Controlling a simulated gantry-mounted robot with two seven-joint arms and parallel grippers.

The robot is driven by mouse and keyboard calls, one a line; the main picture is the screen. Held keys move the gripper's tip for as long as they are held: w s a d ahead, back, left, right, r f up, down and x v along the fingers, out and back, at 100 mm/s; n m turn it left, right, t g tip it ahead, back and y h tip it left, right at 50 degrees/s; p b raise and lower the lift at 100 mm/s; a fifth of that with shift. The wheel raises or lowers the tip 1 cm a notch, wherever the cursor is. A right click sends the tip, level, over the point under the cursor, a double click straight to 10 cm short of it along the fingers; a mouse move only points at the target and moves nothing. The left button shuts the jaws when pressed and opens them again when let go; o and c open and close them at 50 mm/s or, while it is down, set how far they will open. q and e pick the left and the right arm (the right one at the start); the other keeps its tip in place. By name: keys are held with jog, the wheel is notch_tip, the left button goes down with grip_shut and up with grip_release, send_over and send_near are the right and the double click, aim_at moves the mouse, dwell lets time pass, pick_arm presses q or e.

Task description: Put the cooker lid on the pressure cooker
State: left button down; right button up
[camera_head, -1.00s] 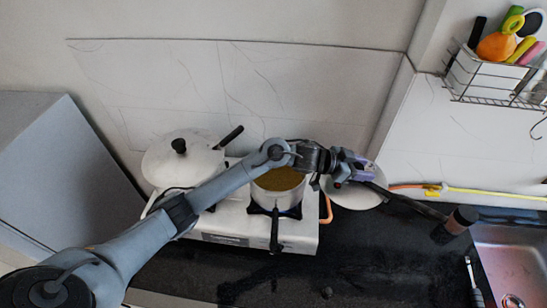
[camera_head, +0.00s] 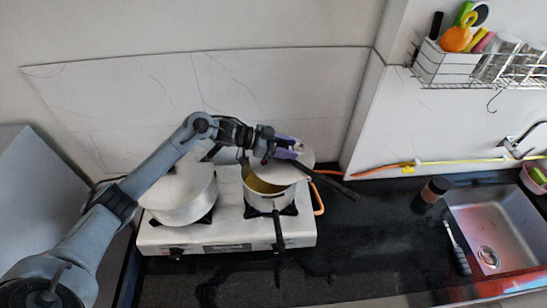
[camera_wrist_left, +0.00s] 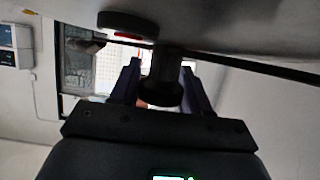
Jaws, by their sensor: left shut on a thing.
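The pressure cooker (camera_head: 268,198) stands on the right burner in the head view, open, with yellowish contents showing and its black handle toward the front. The pale cooker lid (camera_head: 286,173) is over the cooker's back right part, its long black handle pointing right and forward. My left gripper (camera_head: 288,150) is shut on the lid. In the wrist view, my left gripper's fingers (camera_wrist_left: 160,88) are around the lid's black knob (camera_wrist_left: 166,92), and the grey lid surface (camera_wrist_left: 225,25) fills the top. Whether the lid touches the cooker rim is unclear. My right gripper is not in view.
A white pot (camera_head: 182,203) stands on the left burner of the white stove (camera_head: 225,232), partly behind my arm. An orange hose (camera_head: 319,197) runs by the stove's right side. A wire rack (camera_head: 450,70) hangs upper right.

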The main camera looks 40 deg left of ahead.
aim_at(274, 159)
pick_arm(q)
jog(key=a, duration=0.1)
jog(key=s+a+f, duration=0.2)
jog(key=shift+a+f+p, duration=0.1)
jog(key=shift+a+p, duration=0.2)
jog(key=shift+p, duration=0.05)
jog(key=shift+f+p, duration=0.45)
jog(key=shift+f, duration=1.5)
jog(key=shift+f, duration=0.1)
jog(key=shift+f+b, duration=0.3)
jog(key=shift+f, duration=0.05)
jog(key=c, duration=0.5)
grip_release()
jog(key=shift+r, duration=0.1)
